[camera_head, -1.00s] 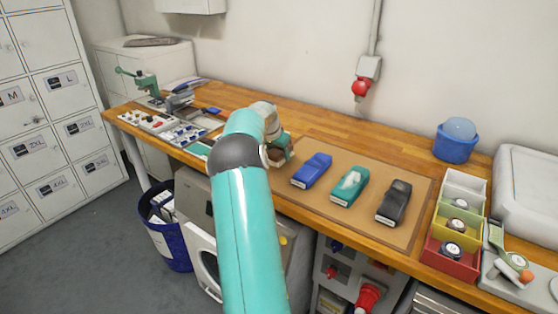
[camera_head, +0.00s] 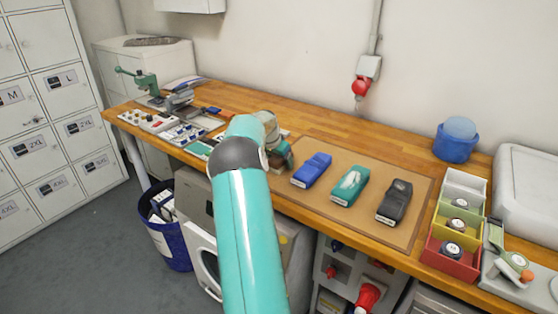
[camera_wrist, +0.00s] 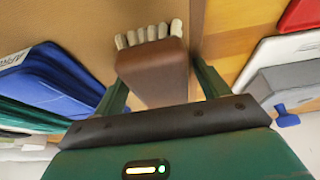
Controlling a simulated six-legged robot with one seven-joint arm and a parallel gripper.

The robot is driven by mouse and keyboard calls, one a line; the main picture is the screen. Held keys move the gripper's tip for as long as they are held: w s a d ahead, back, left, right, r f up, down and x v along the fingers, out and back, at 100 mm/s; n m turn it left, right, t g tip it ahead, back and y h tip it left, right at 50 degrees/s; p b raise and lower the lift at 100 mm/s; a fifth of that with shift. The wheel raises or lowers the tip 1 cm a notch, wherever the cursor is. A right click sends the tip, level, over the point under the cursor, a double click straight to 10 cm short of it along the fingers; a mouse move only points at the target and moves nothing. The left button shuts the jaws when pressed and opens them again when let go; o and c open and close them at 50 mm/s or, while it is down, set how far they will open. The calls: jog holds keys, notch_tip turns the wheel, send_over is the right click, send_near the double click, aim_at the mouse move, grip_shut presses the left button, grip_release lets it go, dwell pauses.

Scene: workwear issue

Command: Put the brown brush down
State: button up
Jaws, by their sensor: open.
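The brown brush (camera_wrist: 152,72), a brown block with a row of pale bristles, shows between my fingers in the wrist view. My gripper (camera_wrist: 160,80) is open, one green finger on each side of the brush. In the head view my gripper (camera_head: 282,158) is at the mat's left end, largely hidden by my arm.
Folded blue (camera_head: 312,169), teal (camera_head: 350,186) and black (camera_head: 395,201) items lie right of my gripper on the mat. Coloured bins (camera_head: 452,262) and a blue tub (camera_head: 455,142) stand further right. Left are a parts tray (camera_head: 160,121) and a green press (camera_head: 146,82).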

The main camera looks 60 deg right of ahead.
jog(key=s+v, duration=0.1)
jog(key=v, duration=1.1)
jog(key=w+a+r+n+t+y, duration=0.1)
jog(key=w+a+r+n+t, duration=0.2)
jog(key=a, duration=0.9)
jog(key=w+a+r+n, duration=0.3)
jog(key=a+r, duration=0.1)
jog(key=a, duration=0.7)
jog(key=w+a+r+n+t+y, duration=0.1)
jog(key=w+a+r+n+t, duration=0.2)
jog(key=a, duration=0.9)
jog(key=s+a+r+n+y, duration=0.1)
jog(key=s+a+n, duration=0.2)
jog(key=a, duration=0.6)
jog(key=s+a+n+y, duration=0.1)
jog(key=s+a+n, duration=0.2)
jog(key=a, duration=0.6)
jog(key=s+a+f+n, duration=0.4)
jog(key=s+a, duration=0.5)
jog(key=a, duration=0.1)
jog(key=shift+a+f+n+y, duration=0.3)
jog(key=shift+n, duration=0.1)
jog(key=shift+c, duration=0.2)
jog(key=c, duration=0.7)
jog(key=shift+d, duration=0.1)
jog(key=shift+c, duration=0.4)
